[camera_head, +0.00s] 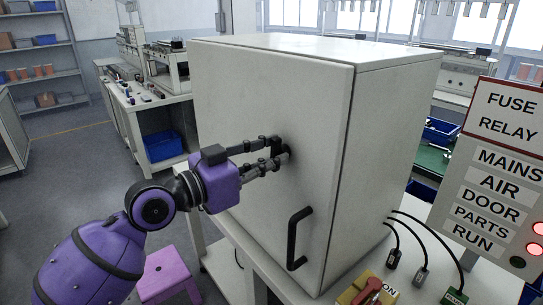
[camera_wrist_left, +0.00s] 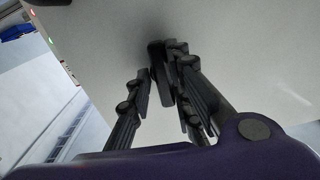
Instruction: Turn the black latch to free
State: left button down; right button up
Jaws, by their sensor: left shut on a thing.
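The black latch (camera_head: 282,154) is on the door of a pale grey cabinet (camera_head: 240,90). My left gripper (camera_head: 277,156) is at the latch, with its fingers on either side, and is shut on it. In the left wrist view the latch (camera_wrist_left: 156,62) shows as a dark upright piece between the fingers (camera_wrist_left: 158,86). The fingers hide part of the latch, so its exact angle is hard to tell. The cabinet door is closed. A black bar handle (camera_head: 296,238) is on the door below and to the right of the latch. My right gripper is not in view.
A sign panel (camera_head: 508,160) with red lights stands at the right. Black cables (camera_head: 420,225) run from the cabinet side to the table. A red switch on a yellow base (camera_head: 366,292) is at the front. A pink stool (camera_head: 168,274) stands on the floor below my left arm.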

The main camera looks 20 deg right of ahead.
pick_arm(q)
jog(key=shift+w+a+r+n, duration=0.2)
jog(key=shift+r+n, duration=0.1)
jog(key=shift+n, duration=0.2)
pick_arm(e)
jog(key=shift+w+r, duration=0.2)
pick_arm(q)
jog(key=c, duration=1.7)
grip_release()
jog(key=shift+c, duration=0.2)
jog(key=shift+w+f, duration=0.1)
jog(key=shift+f, duration=0.1)
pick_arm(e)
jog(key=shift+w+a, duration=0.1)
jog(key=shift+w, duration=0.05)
pick_arm(q)
jog(key=v, duration=1.2)
